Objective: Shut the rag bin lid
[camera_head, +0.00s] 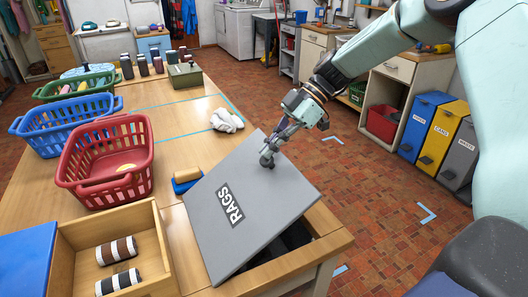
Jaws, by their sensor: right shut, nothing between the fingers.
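The grey rag bin lid (260,195), marked RAGS, slants over a bin (319,219) set into the near right corner of the wooden table. The lid is partly open: a dark gap shows under its right and near edges. My right gripper (267,159) comes from the upper right and is shut and empty. Its fingertips are at the upper part of the lid's top face and appear to touch it, though exact contact is hard to tell. What lies inside the bin is mostly hidden by the lid. My left gripper is not in view.
Left of the lid are an open wooden box (168,262) with rolled cloths and a red basket (144,158). Blue, yellow and grey bins (441,130) stand at the right, with open floor between.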

